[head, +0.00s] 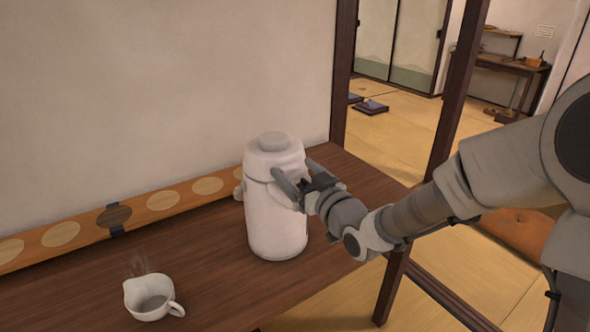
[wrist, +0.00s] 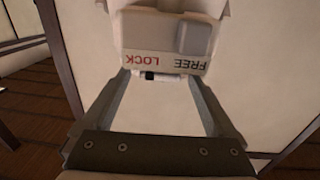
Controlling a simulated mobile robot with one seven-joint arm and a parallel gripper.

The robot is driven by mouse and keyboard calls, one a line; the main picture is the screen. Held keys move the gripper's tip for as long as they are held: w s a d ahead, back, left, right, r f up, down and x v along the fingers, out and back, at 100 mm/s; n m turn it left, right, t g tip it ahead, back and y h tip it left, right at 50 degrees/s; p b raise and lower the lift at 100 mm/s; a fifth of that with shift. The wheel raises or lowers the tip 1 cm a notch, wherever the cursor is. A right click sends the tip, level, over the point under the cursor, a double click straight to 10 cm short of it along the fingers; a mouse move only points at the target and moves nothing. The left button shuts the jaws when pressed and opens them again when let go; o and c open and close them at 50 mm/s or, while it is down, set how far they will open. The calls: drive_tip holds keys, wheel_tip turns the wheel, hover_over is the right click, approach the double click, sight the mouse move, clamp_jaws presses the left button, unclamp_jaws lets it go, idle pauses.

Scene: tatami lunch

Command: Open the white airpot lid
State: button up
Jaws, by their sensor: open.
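The white airpot (head: 275,215) stands upright on the dark wooden table, with its lid (head: 273,143) shut down on top. My gripper (head: 286,192) is at the right side of the airpot, just below the lid. In the wrist view my gripper (wrist: 160,78) is open, its two fingers spread to either side of the lid's front part (wrist: 165,45). That part bears the words LOCK and FREE and a grey slider on the FREE side. Whether the fingers touch the airpot I cannot tell.
A white cup (head: 150,298) with steam stands at the table's front left. A wooden strip with round inlays (head: 160,201) runs along the wall behind. The table (head: 200,262) is clear between cup and airpot. A dark post (head: 445,130) stands to the right.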

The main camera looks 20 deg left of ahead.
drive_tip(key=shift+c, duration=0.3)
clamp_jaws()
drive_tip(key=shift+r, duration=0.1)
